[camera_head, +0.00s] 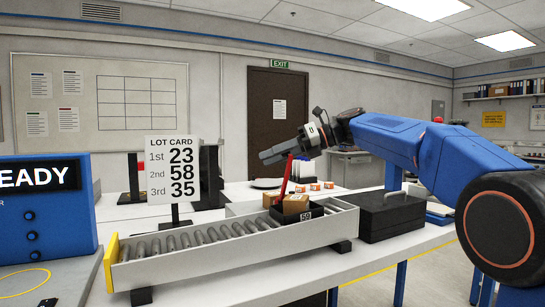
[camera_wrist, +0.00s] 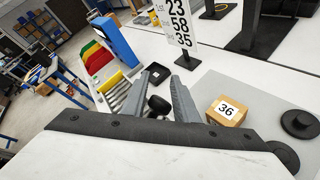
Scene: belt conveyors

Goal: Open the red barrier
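The red barrier (camera_head: 285,179) is a narrow red bar in the head view, steep and tilted, near the right end of the roller conveyor (camera_head: 190,261). My gripper (camera_head: 269,154) is above the conveyor, close to the top of the red bar; I cannot tell if they touch. In the wrist view my gripper (camera_wrist: 160,77) has its two fingers apart. A dark rounded knob (camera_wrist: 158,104) shows between them; I cannot tell what it belongs to. No red bar is clearly visible in the wrist view, which shows the conveyor's rollers (camera_wrist: 117,94) at the left.
A cardboard box marked 36 (camera_wrist: 226,110) lies right of my fingers. A black tray (camera_wrist: 156,74) is beyond them. A lot card (camera_head: 173,170) reads 23, 58, 35. A blue display box (camera_head: 40,225) stands at left; a black case (camera_head: 391,220) is right of the conveyor.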

